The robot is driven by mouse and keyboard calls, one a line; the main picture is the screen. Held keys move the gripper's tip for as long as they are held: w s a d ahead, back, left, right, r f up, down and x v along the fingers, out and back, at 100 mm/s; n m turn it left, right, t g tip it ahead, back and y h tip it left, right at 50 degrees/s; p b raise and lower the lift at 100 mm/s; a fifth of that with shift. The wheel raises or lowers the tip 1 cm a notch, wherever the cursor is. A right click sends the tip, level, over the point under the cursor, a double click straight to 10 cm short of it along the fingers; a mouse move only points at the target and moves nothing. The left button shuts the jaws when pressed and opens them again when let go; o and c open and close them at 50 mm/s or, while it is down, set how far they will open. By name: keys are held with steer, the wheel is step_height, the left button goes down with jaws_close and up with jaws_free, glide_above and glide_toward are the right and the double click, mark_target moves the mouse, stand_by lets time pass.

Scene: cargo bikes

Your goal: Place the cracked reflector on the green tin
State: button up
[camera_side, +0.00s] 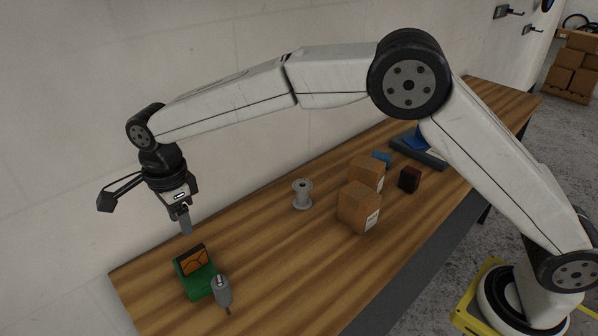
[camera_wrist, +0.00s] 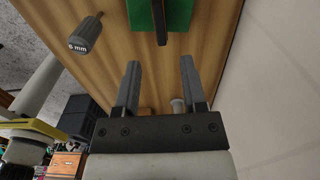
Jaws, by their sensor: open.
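The orange reflector (camera_side: 191,260) with a dark border and a dark line across its face stands tilted on the green tin (camera_side: 201,284), near the table's left end. In the wrist view the tin (camera_wrist: 180,15) is at the top edge, with the reflector's dark edge (camera_wrist: 160,22) seen narrowly against it. My gripper (camera_side: 186,233) is above and just behind the reflector, apart from it. In the wrist view my gripper (camera_wrist: 160,70) has its two fingers apart with nothing between them.
A grey spool (camera_side: 302,194), cardboard boxes (camera_side: 358,208), a dark red block (camera_side: 410,179) and a blue item on a dark tray (camera_side: 418,152) are farther right. The wall runs behind the table.

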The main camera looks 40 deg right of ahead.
steer(key=shift+r, duration=0.35)
steer(key=shift+d, duration=0.1)
stand_by(0.3)
steer(key=shift+d+n, duration=0.3)
steer(key=shift+d, duration=0.25)
steer(key=s+d+n, duration=0.2)
steer(key=d+n, duration=0.2)
steer(key=d, duration=0.5)
steer(key=s+d+f+n+t, duration=0.1)
steer(key=s+d+f+n, duration=0.1)
steer(key=s+d+n, duration=0.4)
steer(key=s+d+f+n+t, duration=0.1)
steer(key=s+d+f+n, duration=0.2)
steer(key=s+d+n, duration=0.4)
steer(key=s+d, duration=0.6)
steer(key=shift+d+f+t, duration=0.15)
steer(key=shift+d+t, duration=0.15)
steer(key=shift+d, duration=0.05)
